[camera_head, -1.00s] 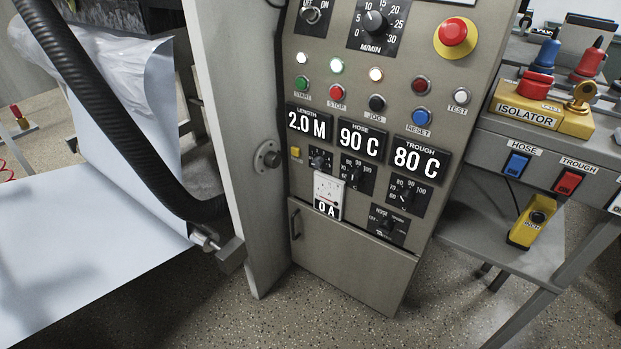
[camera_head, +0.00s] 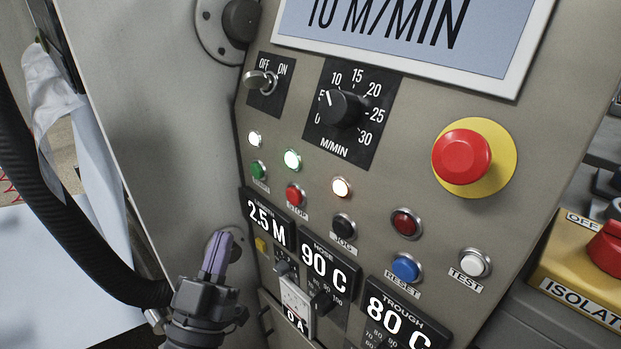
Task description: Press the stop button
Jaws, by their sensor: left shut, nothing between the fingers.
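My right gripper is not in view.
A large red emergency button (camera_head: 462,157) on a yellow disc is at the right. A black hose (camera_head: 60,225) and pale paper lie at the left.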

